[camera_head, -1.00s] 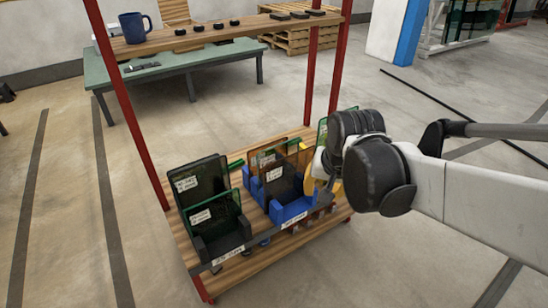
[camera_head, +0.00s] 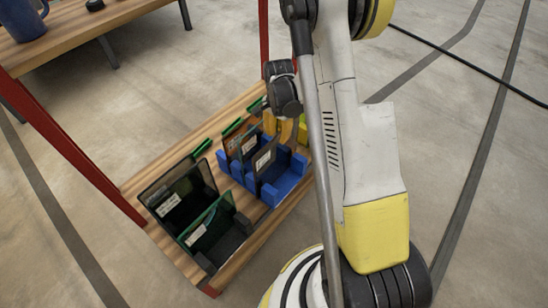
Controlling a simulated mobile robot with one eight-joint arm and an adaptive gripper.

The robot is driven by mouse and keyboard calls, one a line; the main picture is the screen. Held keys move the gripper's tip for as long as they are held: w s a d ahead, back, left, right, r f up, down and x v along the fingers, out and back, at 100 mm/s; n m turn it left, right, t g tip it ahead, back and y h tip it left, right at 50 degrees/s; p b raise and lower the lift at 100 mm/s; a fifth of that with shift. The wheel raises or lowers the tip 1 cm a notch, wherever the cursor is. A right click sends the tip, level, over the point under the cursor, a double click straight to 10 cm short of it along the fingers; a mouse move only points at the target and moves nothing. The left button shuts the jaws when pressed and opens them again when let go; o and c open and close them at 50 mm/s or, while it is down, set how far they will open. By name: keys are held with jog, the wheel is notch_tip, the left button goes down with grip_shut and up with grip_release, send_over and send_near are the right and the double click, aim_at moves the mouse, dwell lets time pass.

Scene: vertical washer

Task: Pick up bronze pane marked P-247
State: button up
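Two panes stand upright in the blue holder (camera_head: 284,187): an orange-brown pane (camera_head: 236,137) behind, and a darker brownish pane (camera_head: 266,154) with a white label in front. The labels are too small to read, so I cannot tell which is P-247. A dark grey pane (camera_head: 188,183) and a green-edged pane (camera_head: 212,222) stand in the black holder to the left. My arm reaches past the right side of the rack, with a dark wrist joint over its far right end. My gripper's fingers cannot be made out.
The wooden shelf (camera_head: 160,180) has red posts (camera_head: 75,155) around it. A yellow holder (camera_head: 302,130) sits at its far right end, partly hidden by my arm. Floor to the right is open, with a black cable.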

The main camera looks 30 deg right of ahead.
jog(key=b, duration=0.4)
send_over(277, 160)
notch_tip(277, 160, down, 8)
jog(key=shift+w, duration=0.15)
jog(key=shift+p, duration=0.3)
grip_shut()
